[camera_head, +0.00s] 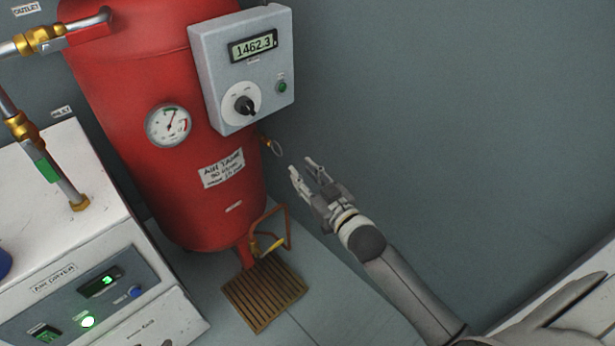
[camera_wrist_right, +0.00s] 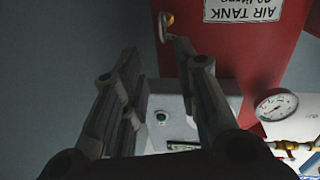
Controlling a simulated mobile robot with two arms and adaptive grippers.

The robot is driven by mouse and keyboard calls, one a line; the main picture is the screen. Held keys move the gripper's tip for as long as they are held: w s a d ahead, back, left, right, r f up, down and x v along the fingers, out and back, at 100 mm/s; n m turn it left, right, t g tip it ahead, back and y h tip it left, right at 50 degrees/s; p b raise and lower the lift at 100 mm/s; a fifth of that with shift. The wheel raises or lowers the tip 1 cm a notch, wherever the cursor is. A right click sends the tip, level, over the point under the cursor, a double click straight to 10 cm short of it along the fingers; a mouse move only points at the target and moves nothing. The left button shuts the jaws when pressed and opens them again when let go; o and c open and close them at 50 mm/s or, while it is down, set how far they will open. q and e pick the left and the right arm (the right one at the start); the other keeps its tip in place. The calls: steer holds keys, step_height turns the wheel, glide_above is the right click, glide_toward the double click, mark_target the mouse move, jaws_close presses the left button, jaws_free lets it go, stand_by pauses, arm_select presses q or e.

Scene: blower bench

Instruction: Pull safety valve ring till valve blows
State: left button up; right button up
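The safety valve (camera_head: 264,140) is a small brass fitting on the right side of the red air tank (camera_head: 130,110), under the control box. Its thin pull ring (camera_head: 277,148) hangs at its outer end. In the right wrist view the brass valve (camera_wrist_right: 168,19) and its ring (camera_wrist_right: 162,30) show at the top, beyond the fingertips. My right gripper (camera_head: 301,168) is open and empty, a little right of and below the ring in the head view, and apart from it. My left gripper is not in view.
A grey control box (camera_head: 215,70) with a display and black knob sits on the tank above the valve. A pressure gauge (camera_head: 168,124) is on the tank front. A copper drain pipe (camera_head: 287,225) with a yellow handle is below. The wall side is clear.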

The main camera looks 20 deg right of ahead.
steer(key=shift+s+d, duration=0.1)
steer(key=shift+s, duration=0.35)
